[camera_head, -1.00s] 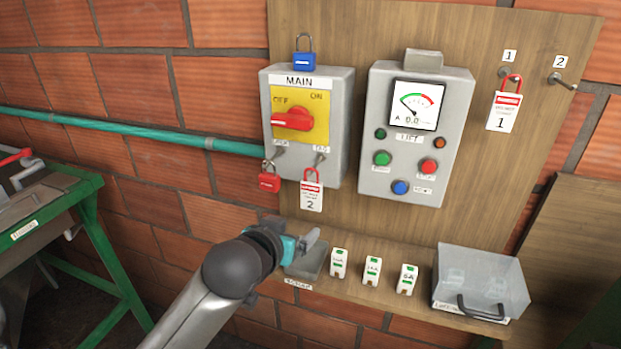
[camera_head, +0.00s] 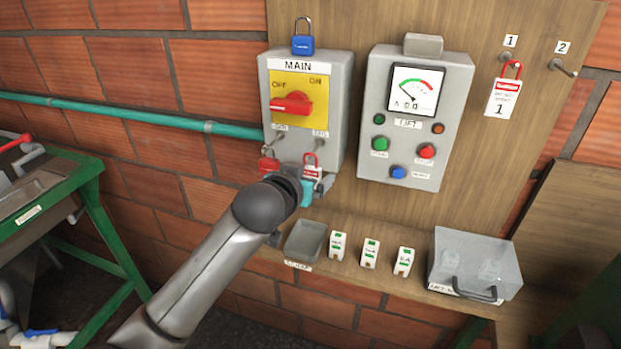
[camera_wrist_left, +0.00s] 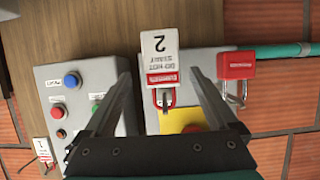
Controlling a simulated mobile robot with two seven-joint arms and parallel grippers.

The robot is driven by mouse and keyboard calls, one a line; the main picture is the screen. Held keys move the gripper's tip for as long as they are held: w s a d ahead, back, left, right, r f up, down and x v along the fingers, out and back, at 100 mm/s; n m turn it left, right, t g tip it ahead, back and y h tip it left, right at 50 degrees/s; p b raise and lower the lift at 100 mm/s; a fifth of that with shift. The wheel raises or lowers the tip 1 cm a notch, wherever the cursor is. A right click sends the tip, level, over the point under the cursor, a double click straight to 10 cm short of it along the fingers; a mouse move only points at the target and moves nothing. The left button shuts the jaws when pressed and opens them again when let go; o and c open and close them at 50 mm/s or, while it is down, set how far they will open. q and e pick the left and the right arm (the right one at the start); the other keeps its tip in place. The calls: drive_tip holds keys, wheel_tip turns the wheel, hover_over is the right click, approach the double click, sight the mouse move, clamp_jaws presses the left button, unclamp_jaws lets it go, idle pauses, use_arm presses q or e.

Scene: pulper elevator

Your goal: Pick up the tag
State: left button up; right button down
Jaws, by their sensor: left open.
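A white tag marked 2 with a red padlock-shaped top (camera_head: 312,172) hangs from the right-hand peg at the bottom of the MAIN box (camera_head: 335,120); its lower part is hidden by my gripper. My left gripper (camera_head: 322,186) is open in front of it. In the left wrist view the tag (camera_wrist_left: 160,55) shows between the two open fingers (camera_wrist_left: 163,75), with nothing held. A second tag, marked 1 (camera_head: 503,98), hangs from the hook labelled 1 at the right of the board. My right gripper is not in view.
A red padlock (camera_head: 268,163) hangs just left of tag 2. The LIFT panel (camera_head: 385,165) stands to the right. Below are a grey tray (camera_head: 305,240), several small white blocks and a clear box (camera_head: 475,262). A green-framed table (camera_head: 85,190) is at left.

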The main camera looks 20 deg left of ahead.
use_arm(q)
drive_tip(key=x, duration=0.6)
drive_tip(key=shift+f, duration=0.3)
drive_tip(key=shift+a, duration=0.15)
drive_tip(key=c, duration=1.4)
drive_tip(key=shift+c, duration=0.2)
drive_tip(key=shift+r, duration=0.1)
drive_tip(key=b, duration=0.2)
approach(311, 174)
drive_tip(key=s+f, duration=0.4)
drive_tip(key=s, duration=0.1)
drive_tip(key=w+f+b, duration=0.1)
drive_tip(key=b, duration=0.4)
drive_tip(key=w+d+f+b, duration=0.1)
drive_tip(key=b, duration=0.4)
drive_tip(key=w+b, duration=0.1)
drive_tip(key=b, duration=0.4)
drive_tip(key=shift+w+d+f, duration=0.3)
drive_tip(key=shift+d+f, duration=0.1)
